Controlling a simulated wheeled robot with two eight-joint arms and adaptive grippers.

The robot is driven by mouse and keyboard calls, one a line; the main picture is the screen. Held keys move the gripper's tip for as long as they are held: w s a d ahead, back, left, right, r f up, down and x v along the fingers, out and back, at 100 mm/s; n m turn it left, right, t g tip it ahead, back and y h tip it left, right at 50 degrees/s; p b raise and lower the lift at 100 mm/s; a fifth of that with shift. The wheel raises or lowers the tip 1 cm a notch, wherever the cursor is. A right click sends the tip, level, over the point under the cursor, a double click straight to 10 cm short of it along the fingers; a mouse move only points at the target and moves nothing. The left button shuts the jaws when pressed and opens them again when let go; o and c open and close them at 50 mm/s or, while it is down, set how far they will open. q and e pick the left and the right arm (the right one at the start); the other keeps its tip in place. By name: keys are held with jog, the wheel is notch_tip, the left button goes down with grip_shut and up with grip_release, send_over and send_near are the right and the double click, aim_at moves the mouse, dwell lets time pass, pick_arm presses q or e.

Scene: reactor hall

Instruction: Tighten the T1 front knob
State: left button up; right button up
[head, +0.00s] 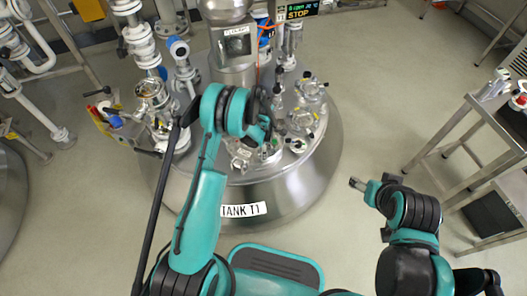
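The steel tank labelled TANK T1 (243,210) stands in the middle of the head view. Several clamped ports and small fittings sit on its lid, some close to the front edge. My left arm reaches up over the lid from below. My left gripper (267,138) is low over the front part of the lid, among the fittings. Its fingers are small, dark and partly hidden by the wrist, so I cannot tell what they touch. The front knob cannot be made out clearly there. My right gripper (357,183) is off the tank's right side, over the floor, with nothing visible in it.
A clamped port (311,90) and another fitting (301,120) stand on the lid's right side. Pipes and valves (150,95) crowd the left. A display reading STOP (299,12) is at the back. A metal cart (478,110) stands at right; floor between is clear.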

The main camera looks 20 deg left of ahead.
pick_arm(q)
jog(key=shift+f, duration=0.35)
jog(key=c, duration=1.2)
jog(key=shift+o, duration=0.2)
jog(key=shift+m, duration=3)
